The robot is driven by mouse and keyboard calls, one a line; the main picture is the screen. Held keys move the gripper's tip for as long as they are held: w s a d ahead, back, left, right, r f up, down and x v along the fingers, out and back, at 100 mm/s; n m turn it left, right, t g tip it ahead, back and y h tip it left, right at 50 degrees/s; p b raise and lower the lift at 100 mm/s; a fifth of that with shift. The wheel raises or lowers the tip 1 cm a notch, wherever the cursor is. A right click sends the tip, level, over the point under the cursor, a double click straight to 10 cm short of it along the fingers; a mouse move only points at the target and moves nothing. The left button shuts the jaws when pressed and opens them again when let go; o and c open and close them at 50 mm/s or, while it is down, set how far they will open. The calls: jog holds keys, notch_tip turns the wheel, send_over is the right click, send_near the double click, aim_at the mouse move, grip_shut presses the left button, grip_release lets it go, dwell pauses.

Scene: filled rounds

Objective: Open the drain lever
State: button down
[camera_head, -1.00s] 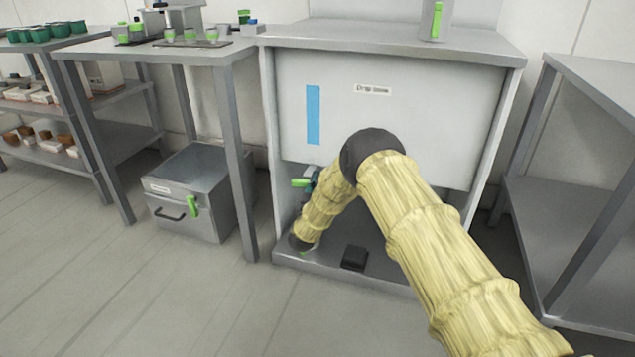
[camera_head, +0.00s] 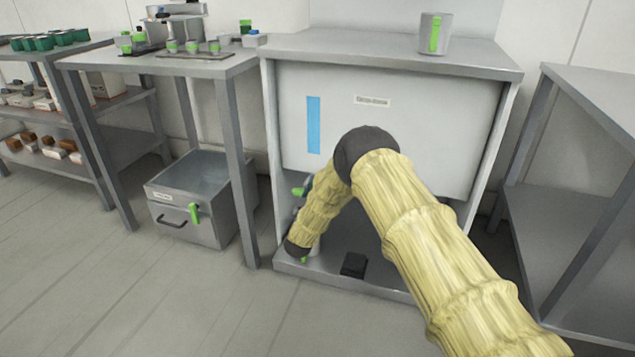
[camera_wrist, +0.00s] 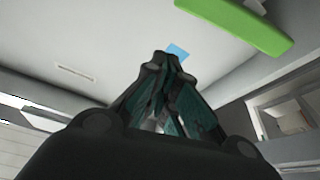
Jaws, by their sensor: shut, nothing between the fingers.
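The drain lever, a green handle (camera_head: 299,191), shows at the left inside of the open space under the white tank panel (camera_head: 430,125), just left of my forearm. In the wrist view a large green bar (camera_wrist: 235,20), which looks like the same lever, crosses the top right. My gripper (camera_wrist: 168,62) points up toward the underside of the tank in that view, its dark fingers together and empty. The green bar is to the right of the fingertips, with a visible gap in the picture. In the head view my arm largely hides the gripper.
A grey cabinet frame (camera_head: 400,57) surrounds the tank, with a dark block (camera_head: 354,264) on its base. A metal bin (camera_head: 185,222) with a green latch stands under the left table. Another table (camera_head: 590,95) stands at right. The front floor is clear.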

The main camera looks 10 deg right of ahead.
jog(key=p+v, duration=0.1)
jog(key=v, duration=0.6)
jog(key=shift+s+a+f+p, duration=0.2)
jog(key=shift+s+a+p, duration=0.1)
jog(key=shift+p, duration=0.1)
jog(key=s+d+f+n+g+y, duration=0.1)
jog(key=s+d+f+g+y, duration=0.25)
jog(key=s+f, duration=0.7)
jog(key=s+d+f+n+g+y, duration=0.25)
jog(key=s+f+g, duration=0.25)
jog(key=s+f, duration=0.55)
jog(key=s+d+f+m+g+y, duration=0.1)
jog(key=s+d+g, duration=0.15)
jog(key=s, duration=0.65)
jog(key=s+d+f+g, duration=0.1)
jog(key=s+f+g, duration=0.15)
jog(key=s, duration=0.65)
jog(key=s+d+m+g+y, duration=0.1)
jog(key=s+g, duration=0.2)
jog(key=s, duration=0.6)
jog(key=s+d+r+g, duration=0.1)
jog(key=s+r+g, duration=0.25)
jog(key=s, duration=1.15)
notch_tip(320, 180, up, 31)
jog(key=p, duration=3.1)
jog(key=shift+d+f, duration=0.15)
jog(key=shift+d, duration=0.1)
